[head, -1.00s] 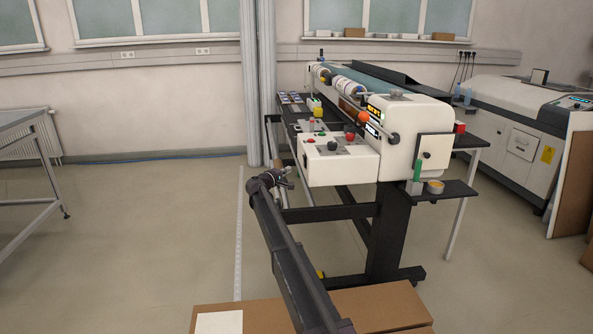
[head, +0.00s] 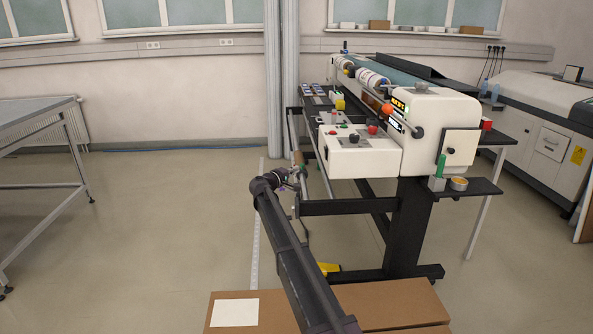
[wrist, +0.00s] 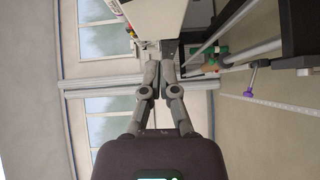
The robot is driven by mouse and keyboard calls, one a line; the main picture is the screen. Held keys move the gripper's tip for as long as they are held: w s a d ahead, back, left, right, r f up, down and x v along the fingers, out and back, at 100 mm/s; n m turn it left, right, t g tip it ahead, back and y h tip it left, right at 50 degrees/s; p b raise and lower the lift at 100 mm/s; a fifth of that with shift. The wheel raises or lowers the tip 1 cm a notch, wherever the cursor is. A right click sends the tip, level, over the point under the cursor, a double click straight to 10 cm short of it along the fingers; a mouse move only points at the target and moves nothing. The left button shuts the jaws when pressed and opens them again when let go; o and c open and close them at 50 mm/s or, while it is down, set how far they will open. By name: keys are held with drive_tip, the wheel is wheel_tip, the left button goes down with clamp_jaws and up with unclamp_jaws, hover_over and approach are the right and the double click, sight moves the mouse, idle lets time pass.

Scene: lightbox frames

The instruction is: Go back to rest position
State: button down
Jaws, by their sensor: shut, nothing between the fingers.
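My gripper (wrist: 160,65) is shut and empty in the wrist view, its two fingertips together in front of the far wall and windows. In the head view my arm reaches forward from the bottom centre, and the gripper (head: 296,176) is small at its far end. It shows just left of and below the control box (head: 360,150) of the white printing machine (head: 447,120). I cannot tell from the head view how far apart they are. The wrist view is turned on its side.
A cardboard box (head: 390,302) with a white sheet (head: 235,312) lies in front of me, below my arm. A grey table (head: 35,112) stands at the left. The machine's black stand (head: 405,235) is at the right. Open floor (head: 165,225) lies between the table and the stand.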

drive_tip(key=s+d+f+m+g+y, duration=0.1)
drive_tip(key=s+d+f+m+g, duration=0.2)
drive_tip(key=s+d, duration=0.45)
drive_tip(key=s+d+f+m+g+y, duration=0.1)
drive_tip(key=s+d+f+g+y, duration=0.25)
drive_tip(key=s, duration=0.75)
drive_tip(key=s+d+f+m+g, duration=0.25)
drive_tip(key=s+d+f, duration=0.35)
drive_tip(key=s, duration=0.3)
drive_tip(key=s+a+f+m+g+y, duration=0.15)
drive_tip(key=s+y, duration=0.25)
drive_tip(key=s, duration=0.9)
drive_tip(key=s+f+m+g+y, duration=0.1)
drive_tip(key=s+f+g+y, duration=0.25)
drive_tip(key=s, duration=0.95)
wheel_tip(320, 180, up, 23)
drive_tip(key=p, duration=2.3)
drive_tip(key=shift+w+d+t+p, duration=0.2)
drive_tip(key=shift+t+p, duration=0.1)
drive_tip(key=shift+t, duration=0.1)
